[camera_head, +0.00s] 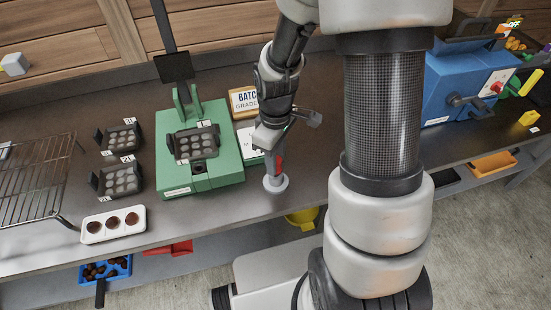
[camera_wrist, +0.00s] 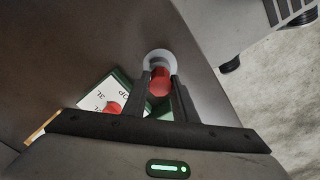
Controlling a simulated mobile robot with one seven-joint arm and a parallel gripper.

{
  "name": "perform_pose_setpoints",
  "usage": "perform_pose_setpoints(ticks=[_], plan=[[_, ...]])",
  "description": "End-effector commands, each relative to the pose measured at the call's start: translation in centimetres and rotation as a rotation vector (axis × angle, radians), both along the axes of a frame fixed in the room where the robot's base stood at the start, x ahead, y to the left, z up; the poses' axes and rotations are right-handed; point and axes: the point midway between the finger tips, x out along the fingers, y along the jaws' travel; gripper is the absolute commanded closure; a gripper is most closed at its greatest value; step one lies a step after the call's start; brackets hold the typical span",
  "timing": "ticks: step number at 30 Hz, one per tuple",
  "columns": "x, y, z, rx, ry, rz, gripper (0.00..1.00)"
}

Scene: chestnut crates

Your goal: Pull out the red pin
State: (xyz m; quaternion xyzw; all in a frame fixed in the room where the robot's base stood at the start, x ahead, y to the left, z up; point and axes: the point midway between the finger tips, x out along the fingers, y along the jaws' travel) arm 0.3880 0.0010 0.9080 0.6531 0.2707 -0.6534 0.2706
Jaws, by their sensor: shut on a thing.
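The red pin (camera_head: 279,163) stands roughly upright at a round grey holder (camera_head: 275,184) near the front edge of the grey bench. My gripper (camera_head: 277,160) comes down from above and is shut on the pin. In the wrist view the red pin (camera_wrist: 159,83) sits between the two dark fingers of my gripper (camera_wrist: 160,78), with the pale ring of the holder (camera_wrist: 160,54) just beyond it. The pin's lower end is partly hidden, so I cannot tell how deep it sits in the holder.
A white tray (camera_head: 113,224) and wire rack (camera_head: 38,175) are further left. A blue machine (camera_head: 460,85) stands right, beyond my arm.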

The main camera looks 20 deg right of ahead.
Motion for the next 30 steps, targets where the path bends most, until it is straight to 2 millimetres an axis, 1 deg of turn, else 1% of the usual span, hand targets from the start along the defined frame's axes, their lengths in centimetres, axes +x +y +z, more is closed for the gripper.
perform_pose_setpoints(ticks=[19,20,21,23,30], plan=[[0.0,0.0,-1.7,0.0,-0.001,0.0,0.99],[0.0,0.0,-1.6,0.0,-0.001,0.0,0.7],[0.0,0.0,-1.6,0.0,-0.001,0.0,0.63],[0.0,0.0,-1.6,0.0,-0.001,0.0,0.53],[0.0,0.0,-1.6,0.0,0.0,0.0,0.53]])
